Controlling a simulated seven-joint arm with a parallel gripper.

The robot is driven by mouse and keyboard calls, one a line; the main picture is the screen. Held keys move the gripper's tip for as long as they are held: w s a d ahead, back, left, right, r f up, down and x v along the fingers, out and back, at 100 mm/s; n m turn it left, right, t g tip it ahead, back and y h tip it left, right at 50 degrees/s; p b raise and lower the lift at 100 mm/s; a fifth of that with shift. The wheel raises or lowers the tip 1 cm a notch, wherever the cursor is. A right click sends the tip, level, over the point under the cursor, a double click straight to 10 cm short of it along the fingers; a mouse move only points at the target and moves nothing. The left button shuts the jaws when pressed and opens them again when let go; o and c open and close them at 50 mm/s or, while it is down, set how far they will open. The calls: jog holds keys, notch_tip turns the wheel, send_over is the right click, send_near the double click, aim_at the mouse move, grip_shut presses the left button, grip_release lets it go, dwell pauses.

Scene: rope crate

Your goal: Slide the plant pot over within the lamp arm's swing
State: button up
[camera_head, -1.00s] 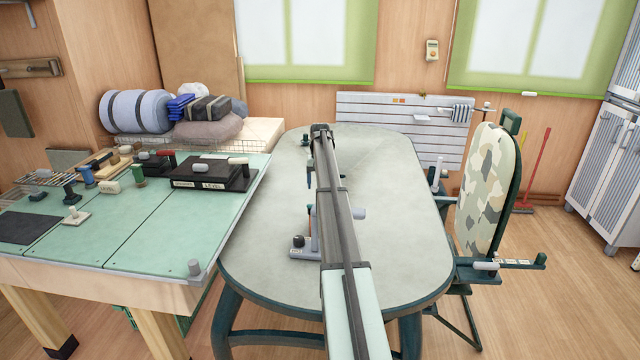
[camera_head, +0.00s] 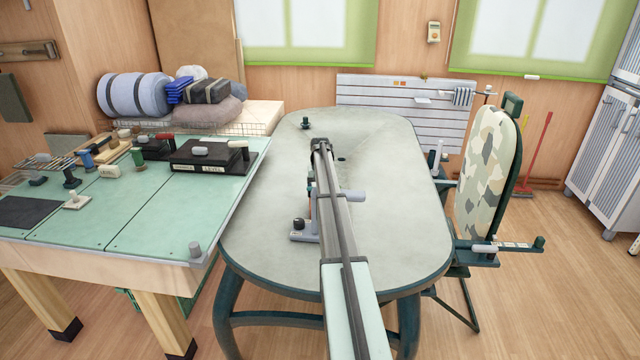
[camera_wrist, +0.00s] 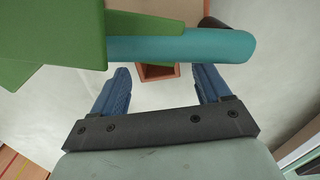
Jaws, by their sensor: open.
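In the wrist view a terracotta-coloured piece (camera_wrist: 158,72), probably the plant pot, shows between my fingertips. Its upper part is hidden behind a teal bar (camera_wrist: 185,46) that crosses the view. In the head view my arm hides most of this. A reddish sliver (camera_head: 309,205) shows at its left, beside a grey base with a black knob (camera_head: 299,225). I cannot tell which part is the lamp arm.
The pale oval table (camera_head: 400,230) is mostly clear right of my arm. A small dark green item (camera_head: 305,123) stands at its far left. A green workbench (camera_head: 130,215) with tools adjoins on the left. A camouflage-patterned board (camera_head: 485,175) stands at the right edge.

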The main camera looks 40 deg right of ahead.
jog(key=shift+f, duration=0.8)
grip_shut()
dwell(0.5)
jog(key=shift+o, duration=0.4)
grip_release()
